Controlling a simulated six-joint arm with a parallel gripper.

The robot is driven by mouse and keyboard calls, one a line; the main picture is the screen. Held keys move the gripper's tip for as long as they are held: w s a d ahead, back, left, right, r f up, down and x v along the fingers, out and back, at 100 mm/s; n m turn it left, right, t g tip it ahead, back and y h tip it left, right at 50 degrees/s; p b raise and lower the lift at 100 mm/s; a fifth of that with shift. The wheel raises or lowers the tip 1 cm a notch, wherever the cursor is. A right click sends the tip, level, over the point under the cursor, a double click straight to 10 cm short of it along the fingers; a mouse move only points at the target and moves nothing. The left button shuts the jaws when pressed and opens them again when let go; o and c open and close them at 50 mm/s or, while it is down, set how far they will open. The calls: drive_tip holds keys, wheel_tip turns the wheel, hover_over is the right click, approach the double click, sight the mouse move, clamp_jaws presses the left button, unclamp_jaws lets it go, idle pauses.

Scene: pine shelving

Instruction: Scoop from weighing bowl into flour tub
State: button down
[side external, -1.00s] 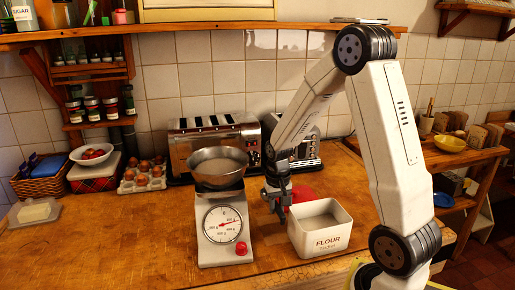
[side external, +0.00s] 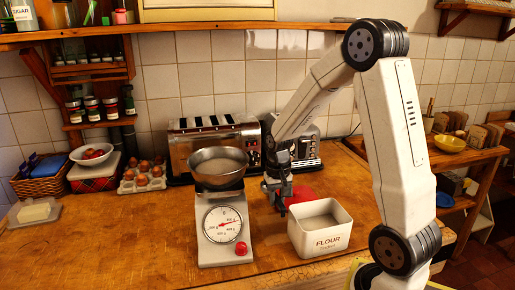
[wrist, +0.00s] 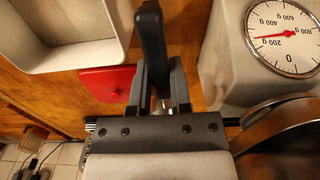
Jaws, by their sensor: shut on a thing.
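The metal weighing bowl (side external: 217,181) sits on the scale (side external: 224,255), with pale flour in it. In the wrist view the bowl (wrist: 285,145) shows at the lower right. The open white flour tub (side external: 320,241) stands to the right of the scale; its inside (wrist: 60,35) shows at the upper left of the wrist view. My gripper (side external: 277,193) is between bowl and tub, behind the tub's left side. In the wrist view my gripper (wrist: 160,90) is shut on a black handle (wrist: 151,40), apparently the scoop's. The scoop's head is hidden or unclear.
A red lid (wrist: 106,82) lies on the counter behind the tub. Two toasters (side external: 212,145) stand against the tiled wall. An egg tray (side external: 142,184) and a butter dish (side external: 35,212) are at the left.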

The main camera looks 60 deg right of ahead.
wheel_tip(320, 180, up, 24)
drive_tip(key=w+a+m, duration=0.5)
drive_tip(key=w, duration=0.3)
drive_tip(key=w+a+m, duration=0.5)
drive_tip(key=w+a, duration=0.1)
drive_tip(key=w, duration=0.3)
wheel_tip(320, 180, down, 5)
drive_tip(key=shift+d+f, duration=0.1)
drive_tip(key=shift+d, duration=0.05)
drive_tip(key=shift+d, duration=0.15)
